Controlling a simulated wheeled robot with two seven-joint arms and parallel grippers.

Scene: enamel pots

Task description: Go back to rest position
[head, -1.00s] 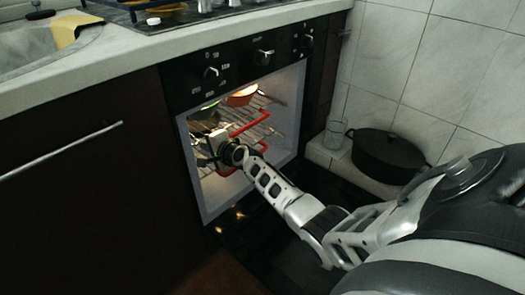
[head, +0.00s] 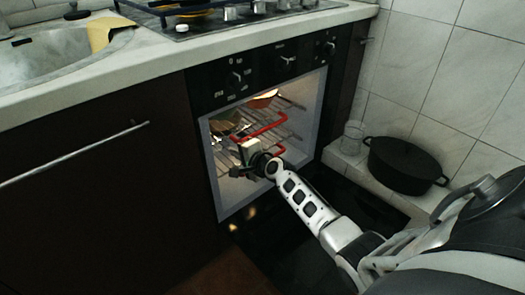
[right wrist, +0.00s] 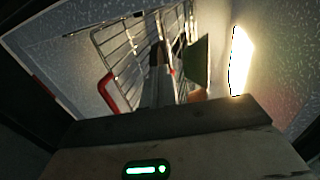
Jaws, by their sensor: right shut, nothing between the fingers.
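My right gripper (head: 238,160) is at the mouth of the lit, open oven (head: 222,205), in front of the racks. Its jaws are shut and hold nothing. In the right wrist view the shut fingers (right wrist: 160,75) point into the oven towards the wire rack (right wrist: 118,48). My right arm reaches in from the lower right. My left gripper is not in view.
An orange pot (head: 263,98) is partly visible inside the oven. A rack with a red front bar (head: 262,130) is close to the gripper. The counter (head: 150,55) runs above.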

